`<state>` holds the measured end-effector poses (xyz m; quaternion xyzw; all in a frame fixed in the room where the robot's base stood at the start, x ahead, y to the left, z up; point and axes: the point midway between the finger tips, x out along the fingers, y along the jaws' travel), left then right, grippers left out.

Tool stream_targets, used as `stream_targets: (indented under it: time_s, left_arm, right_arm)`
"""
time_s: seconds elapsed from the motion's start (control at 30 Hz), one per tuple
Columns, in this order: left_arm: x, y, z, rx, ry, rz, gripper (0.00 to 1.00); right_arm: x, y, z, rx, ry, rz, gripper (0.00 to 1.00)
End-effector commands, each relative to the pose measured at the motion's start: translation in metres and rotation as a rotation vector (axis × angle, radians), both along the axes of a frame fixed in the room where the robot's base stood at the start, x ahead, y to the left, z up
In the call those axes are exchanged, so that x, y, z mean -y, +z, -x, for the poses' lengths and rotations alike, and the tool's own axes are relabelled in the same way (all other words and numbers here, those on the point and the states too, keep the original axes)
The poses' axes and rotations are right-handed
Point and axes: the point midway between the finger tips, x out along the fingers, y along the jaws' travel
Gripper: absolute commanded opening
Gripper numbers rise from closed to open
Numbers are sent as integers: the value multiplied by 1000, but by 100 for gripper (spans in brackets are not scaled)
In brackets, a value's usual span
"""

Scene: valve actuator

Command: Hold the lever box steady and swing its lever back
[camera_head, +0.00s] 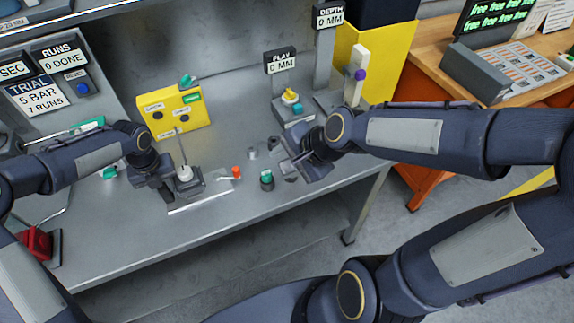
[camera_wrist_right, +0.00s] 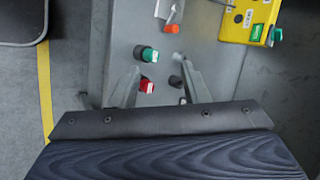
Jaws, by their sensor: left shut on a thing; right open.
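The lever box (camera_head: 188,184) is a small dark grey box on the metal bench, left of centre in the head view. Its thin lever (camera_head: 181,148) rises from a pale round boss and leans slightly left at the top. My left gripper (camera_head: 168,189) is shut on the box's left side; its fingertips are partly hidden. My right gripper (camera_head: 288,167) is open and empty, low over the bench to the right of the box. In the right wrist view its two fingers (camera_wrist_right: 160,88) are spread apart.
A green-topped knob (camera_head: 267,178) and an orange-capped part (camera_head: 236,172) stand between the box and my right gripper. A red-topped knob (camera_wrist_right: 147,86) shows near my right fingers. A yellow control box (camera_head: 175,112) stands behind the lever. The bench front is mostly clear.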

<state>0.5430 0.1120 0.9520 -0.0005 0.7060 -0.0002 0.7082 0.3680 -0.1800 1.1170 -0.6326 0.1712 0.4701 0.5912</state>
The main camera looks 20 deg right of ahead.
Motion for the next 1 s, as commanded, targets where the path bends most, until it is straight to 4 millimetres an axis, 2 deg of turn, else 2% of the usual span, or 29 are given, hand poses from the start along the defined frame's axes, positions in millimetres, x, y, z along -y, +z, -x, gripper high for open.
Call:
stream_targets:
  time_s: [0.03, 0.3, 0.7, 0.87, 1.0]
  left_arm:
    - [-3, -7, 4, -15, 1, -7, 0]
    - [-3, -7, 4, -15, 1, -7, 0]
    - [-3, -7, 4, -16, 1, -8, 0]
    - [-3, -7, 4, -16, 1, -8, 0]
    - [-3, -7, 4, -16, 1, -8, 0]
  right_arm:
    - [2, 5, 7, 25, 50, 40, 41]
    - [10, 18, 36, 89, 244, 178, 41]
    - [11, 20, 41, 99, 281, 202, 40]
    - [11, 23, 33, 100, 320, 212, 19]
    - [13, 30, 4, 109, 474, 248, 1]
